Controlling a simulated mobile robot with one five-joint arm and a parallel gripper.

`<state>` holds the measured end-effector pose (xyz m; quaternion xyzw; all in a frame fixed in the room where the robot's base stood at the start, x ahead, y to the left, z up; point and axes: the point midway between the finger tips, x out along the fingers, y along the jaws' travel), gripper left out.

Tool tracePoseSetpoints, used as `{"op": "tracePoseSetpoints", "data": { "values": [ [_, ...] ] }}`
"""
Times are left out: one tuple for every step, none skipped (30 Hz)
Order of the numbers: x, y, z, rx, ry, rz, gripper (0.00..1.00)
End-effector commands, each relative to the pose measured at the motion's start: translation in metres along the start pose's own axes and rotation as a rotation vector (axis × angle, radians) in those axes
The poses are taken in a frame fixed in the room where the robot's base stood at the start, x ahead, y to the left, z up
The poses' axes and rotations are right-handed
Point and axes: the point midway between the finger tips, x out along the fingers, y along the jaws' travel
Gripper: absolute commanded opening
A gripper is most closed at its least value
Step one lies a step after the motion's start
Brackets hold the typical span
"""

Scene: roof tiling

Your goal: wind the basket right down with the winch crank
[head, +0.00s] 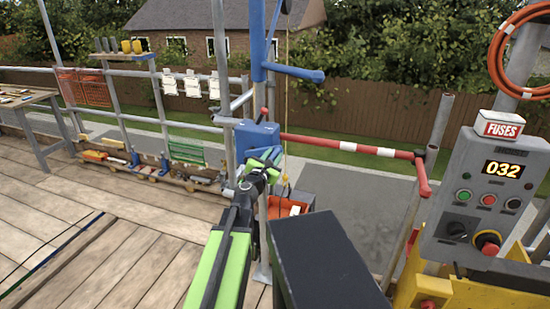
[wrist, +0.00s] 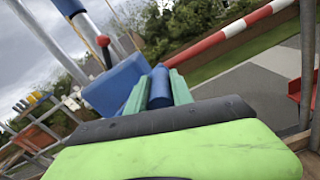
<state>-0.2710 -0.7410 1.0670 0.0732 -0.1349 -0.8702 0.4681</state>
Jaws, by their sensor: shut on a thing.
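The blue winch box (head: 256,136) sits on a grey post; it also shows in the wrist view (wrist: 118,85). My gripper (head: 264,163) is at the front of the winch box. In the wrist view its two green fingers (wrist: 159,84) are shut around a blue cylindrical crank grip (wrist: 159,92). The rest of the crank is mostly hidden. The orange basket (head: 284,208) hangs beyond the post, just past the deck edge, below a yellow hook and rope (head: 286,150). My arm partly hides the basket, and its bottom cannot be seen.
A red-and-white bar (head: 340,145) crosses right of the winch; a blue arm (head: 292,71) juts above. A red-knobbed lever (wrist: 103,42) stands on the winch. A grey control box (head: 484,195) reading 032 stands right.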

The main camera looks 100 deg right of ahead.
Motion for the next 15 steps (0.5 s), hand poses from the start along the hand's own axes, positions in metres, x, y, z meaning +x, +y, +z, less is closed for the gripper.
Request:
{"op": "tracePoseSetpoints", "data": {
  "values": [
    [-0.001, 0.0077, 0.001, 0.003, 0.004, 0.012, 0.0],
    [-0.0011, 0.0082, 0.0015, 0.003, 0.004, 0.012, 0.0],
    [-0.0012, 0.0089, 0.0019, 0.004, 0.004, 0.013, 0.0],
    [-0.0013, 0.0094, 0.0021, 0.004, 0.005, 0.013, 0.0],
    [-0.0014, 0.0098, 0.0022, 0.004, 0.005, 0.013, 0.0],
    [-0.0015, 0.0103, 0.0023, 0.005, 0.005, 0.013, 0.0],
    [-0.0016, 0.0106, 0.0024, 0.005, 0.005, 0.013, 0.0],
    [-0.0016, 0.0109, 0.0023, 0.005, 0.005, 0.013, 0.0],
    [-0.0017, 0.0111, 0.0022, 0.005, 0.005, 0.014, 0.0],
    [-0.0018, 0.0113, 0.0022, 0.006, 0.005, 0.014, 0.0],
    [-0.0018, 0.0114, 0.0021, 0.006, 0.005, 0.014, 0.0],
    [-0.0019, 0.0116, 0.0019, 0.006, 0.005, 0.014, 0.0],
    [-0.002, 0.0117, 0.0018, 0.006, 0.005, 0.015, 0.0],
    [-0.002, 0.0118, 0.0017, 0.006, 0.005, 0.015, 0.0],
    [-0.0021, 0.0119, 0.0017, 0.006, 0.006, 0.015, 0.0]
  ]
}}
